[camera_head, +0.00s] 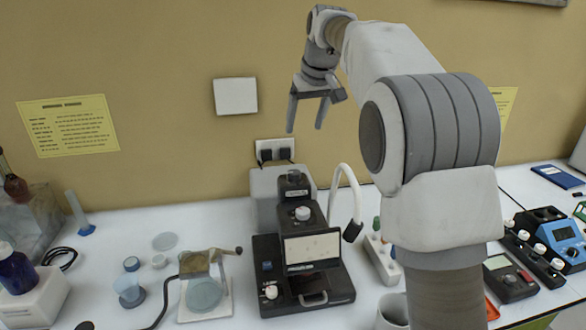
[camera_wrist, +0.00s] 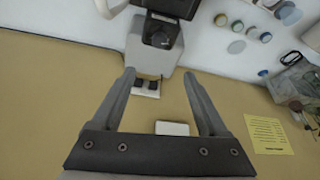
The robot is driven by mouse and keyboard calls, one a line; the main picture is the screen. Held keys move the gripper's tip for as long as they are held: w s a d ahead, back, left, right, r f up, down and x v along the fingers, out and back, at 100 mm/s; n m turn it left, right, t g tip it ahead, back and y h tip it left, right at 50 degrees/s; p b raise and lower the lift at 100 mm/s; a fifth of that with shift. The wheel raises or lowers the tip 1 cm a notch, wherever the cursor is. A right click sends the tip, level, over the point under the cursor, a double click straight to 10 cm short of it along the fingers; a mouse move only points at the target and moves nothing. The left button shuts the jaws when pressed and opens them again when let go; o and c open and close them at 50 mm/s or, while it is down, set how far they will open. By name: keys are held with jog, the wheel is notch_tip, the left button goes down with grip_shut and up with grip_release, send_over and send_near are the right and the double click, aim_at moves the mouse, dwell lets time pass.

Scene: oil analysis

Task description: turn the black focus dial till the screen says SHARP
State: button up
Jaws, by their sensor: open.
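The black instrument (camera_head: 262,250) stands on the white bench with a small lit screen (camera_head: 312,248) on its front. The screen shows a pale picture with specks and a dark strip of lettering too small to read. White-capped knobs show on its head and its front left corner. I cannot clearly pick out a black focus dial. A dark round part (camera_wrist: 160,37) shows on its top in the wrist view. My gripper (camera_head: 306,115) is open and empty, high above and behind the instrument near the wall. Its spread fingers (camera_wrist: 158,74) show in the wrist view, touching nothing.
A white bent-neck lamp (camera_head: 345,185) rises right of the instrument. A plate stand with a crank (camera_head: 205,293) and small cups are left. Black and blue devices (camera_head: 562,240) fill the right bench. Wall plugs (camera_head: 275,153) sit behind. My arm hides part of the bench.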

aim_at(294, 172)
jog(key=x, duration=1.7)
jog(key=shift+s+d+f, duration=0.1)
jog(key=shift+d+f, duration=0.05)
jog(key=shift+f, duration=0.1)
jog(key=shift+c, duration=0.2)
grip_shut()
